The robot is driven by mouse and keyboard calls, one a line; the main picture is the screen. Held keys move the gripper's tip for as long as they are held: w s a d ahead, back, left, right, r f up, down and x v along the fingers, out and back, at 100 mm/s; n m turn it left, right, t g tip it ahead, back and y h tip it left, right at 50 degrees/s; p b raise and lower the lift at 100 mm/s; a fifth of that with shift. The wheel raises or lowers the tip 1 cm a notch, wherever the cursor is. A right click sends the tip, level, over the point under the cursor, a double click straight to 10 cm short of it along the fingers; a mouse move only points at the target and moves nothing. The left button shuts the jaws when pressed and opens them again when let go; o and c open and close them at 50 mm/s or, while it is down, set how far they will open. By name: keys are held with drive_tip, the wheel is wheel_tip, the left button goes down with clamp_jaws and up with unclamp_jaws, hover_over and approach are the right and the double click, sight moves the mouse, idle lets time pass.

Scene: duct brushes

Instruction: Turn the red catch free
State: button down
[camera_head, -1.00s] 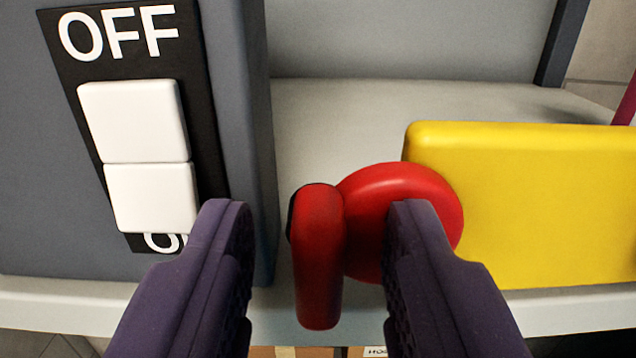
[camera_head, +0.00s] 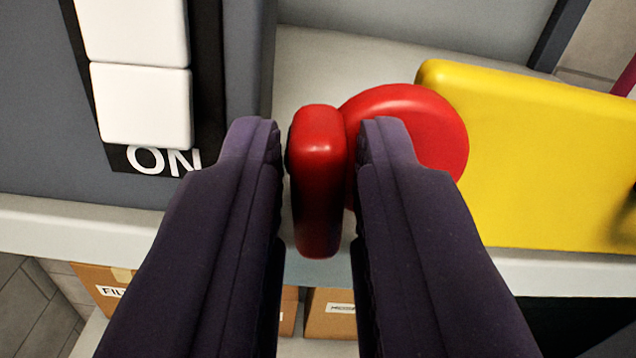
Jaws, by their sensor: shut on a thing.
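The red catch has an upright rounded handle (camera_head: 318,185) and a round red disc (camera_head: 425,125) behind it to the right. The disc overlaps the left end of a yellow panel (camera_head: 540,155). My gripper (camera_head: 318,140) has its two purple fingers on either side of the handle, shut on it. The handle points down between the fingers. The right finger hides the lower left part of the disc.
A dark grey box with white switch blocks (camera_head: 140,105) and an ON label stands close on the left. A pale shelf edge (camera_head: 60,225) runs below. Cardboard boxes (camera_head: 330,315) sit lower down.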

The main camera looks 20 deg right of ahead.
drive_tip(key=n+b, duration=0.3)
drive_tip(key=n, duration=0.1)
drive_tip(key=shift+f, duration=0.15)
drive_tip(key=n+b, duration=0.1)
drive_tip(key=n, duration=0.3)
drive_tip(key=shift+a+b, duration=0.1)
drive_tip(key=shift+b, duration=0.25)
drive_tip(key=n, duration=0.4)
drive_tip(key=shift+b, duration=0.35)
drive_tip(key=shift+f+n, duration=0.1)
drive_tip(key=shift+n, duration=2)
drive_tip(key=c, duration=1.1)
unclamp_jaws()
drive_tip(key=shift+c, duration=0.2)
drive_tip(key=shift+a, duration=0.1)
drive_tip(key=b+v, duration=0.3)
drive_tip(key=v, duration=0.4)
drive_tip(key=shift+s, duration=0.35)
